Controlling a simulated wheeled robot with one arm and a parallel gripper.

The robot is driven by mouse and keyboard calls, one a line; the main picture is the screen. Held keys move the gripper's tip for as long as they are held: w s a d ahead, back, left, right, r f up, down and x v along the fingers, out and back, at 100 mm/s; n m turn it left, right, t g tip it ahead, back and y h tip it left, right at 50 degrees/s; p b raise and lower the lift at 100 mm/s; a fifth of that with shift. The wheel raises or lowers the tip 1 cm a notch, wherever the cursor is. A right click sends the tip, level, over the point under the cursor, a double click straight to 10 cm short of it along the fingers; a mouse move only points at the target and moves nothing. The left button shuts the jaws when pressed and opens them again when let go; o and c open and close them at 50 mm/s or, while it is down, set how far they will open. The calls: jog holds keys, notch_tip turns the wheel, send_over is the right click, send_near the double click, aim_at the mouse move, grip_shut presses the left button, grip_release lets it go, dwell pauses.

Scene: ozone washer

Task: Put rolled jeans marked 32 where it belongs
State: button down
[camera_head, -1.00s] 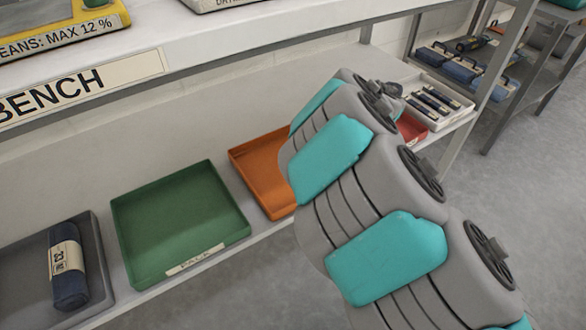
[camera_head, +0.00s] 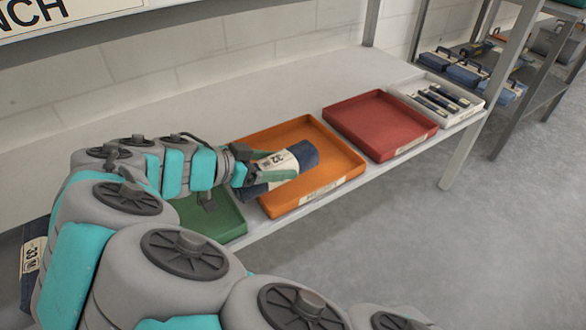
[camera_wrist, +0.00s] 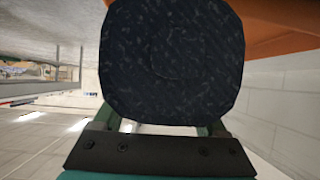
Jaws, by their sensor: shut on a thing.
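The rolled jeans marked 32 (camera_head: 304,155) are a dark navy roll with a cream label band. My gripper (camera_head: 270,178) is shut on them, its greenish fingers across the band. They are over the left part of the orange tray (camera_head: 341,184) on the lower shelf. I cannot tell whether the roll touches the tray. In the wrist view the round dark end of the roll (camera_wrist: 172,60) fills the upper middle, above the gripper base, with the orange tray (camera_wrist: 275,28) at the top right.
A green tray (camera_head: 212,222) lies left of the orange one, partly behind my arm. A red tray (camera_head: 378,125) and a white tray (camera_head: 462,116) of dark rods stand to the right. Another roll marked 33 (camera_head: 31,262) is at the left edge. The orange tray's visible floor is empty.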

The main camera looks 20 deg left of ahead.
jog(key=shift+m, duration=0.3)
jog(key=s, duration=0.2)
jog(key=s+a, duration=0.1)
jog(key=s, duration=0.1)
jog(key=shift+s, duration=0.2)
jog(key=w, duration=0.5)
jog(key=w+d, duration=0.1)
jog(key=w, duration=0.3)
jog(key=w+f, duration=0.1)
jog(key=w, duration=0.4)
jog(key=shift+w+d+f+b, duration=0.1)
jog(key=shift+w+d+b, duration=0.05)
jog(key=shift+w+b, duration=0.25)
jog(key=shift+w+f, duration=0.3)
jog(key=shift+w, duration=0.15)
jog(key=shift+f, duration=1.5)
jog(key=shift+f+b, duration=0.15)
jog(key=shift+b, duration=0.3)
grip_release()
